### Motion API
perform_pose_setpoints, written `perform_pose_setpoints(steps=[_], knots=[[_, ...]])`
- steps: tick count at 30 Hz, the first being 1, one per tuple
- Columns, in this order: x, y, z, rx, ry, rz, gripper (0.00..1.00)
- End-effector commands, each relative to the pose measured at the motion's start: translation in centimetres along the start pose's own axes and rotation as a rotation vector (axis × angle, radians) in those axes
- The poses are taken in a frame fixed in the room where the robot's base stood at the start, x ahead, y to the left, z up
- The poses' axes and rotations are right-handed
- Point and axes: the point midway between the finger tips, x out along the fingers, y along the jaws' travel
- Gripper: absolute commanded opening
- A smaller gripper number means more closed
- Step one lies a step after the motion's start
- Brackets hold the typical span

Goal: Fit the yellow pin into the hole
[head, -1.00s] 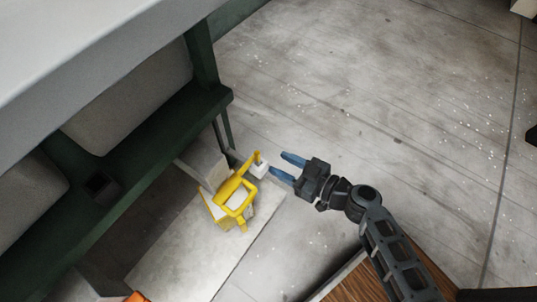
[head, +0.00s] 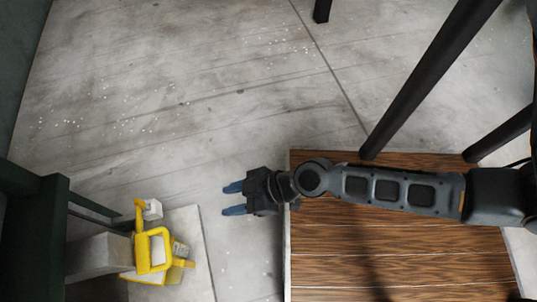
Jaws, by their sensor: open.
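A yellow piece with a looped handle (head: 155,250) stands at the lower left on a pale slab. A yellow rod (head: 140,212) sticks up from it beside a small white block (head: 153,210). I cannot tell for sure whether this rod is the pin. No hole can be made out. My gripper (head: 231,199) is to the right of the yellow piece, clearly apart from it. Its two blue fingers point left, spread, with nothing between them.
A dark green frame (head: 45,225) stands at the left edge. A wooden-planked surface (head: 400,250) lies below my arm at the lower right. Dark slanted bars (head: 425,80) cross the upper right. The grey concrete floor (head: 190,80) is clear in the upper middle.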

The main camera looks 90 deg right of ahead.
Motion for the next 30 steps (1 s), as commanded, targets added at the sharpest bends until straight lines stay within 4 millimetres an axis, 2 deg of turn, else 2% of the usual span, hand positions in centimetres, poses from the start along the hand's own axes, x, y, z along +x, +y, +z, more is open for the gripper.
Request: perform_pose_setpoints(steps=[1, 4, 6, 9, 13, 15, 18, 30], knots=[[-2.5, -0.3, -0.1, -0.003, -0.011, 0.035, 0.45], [-7.0, -0.1, -1.9, 0.002, 0.015, 0.109, 0.45], [-10.0, -0.1, -3.9, 0.003, 0.06, 0.142, 0.45], [-13.9, -0.4, -7.5, 0.002, 0.145, 0.154, 0.45], [-17.5, -1.2, -11.5, 0.004, 0.244, 0.128, 0.45], [-18.7, -1.6, -13.0, 0.007, 0.28, 0.108, 0.45], [-19.7, -2.0, -14.2, 0.01, 0.308, 0.091, 0.45], [-20.0, -2.1, -14.7, 0.011, 0.315, 0.086, 0.45]])
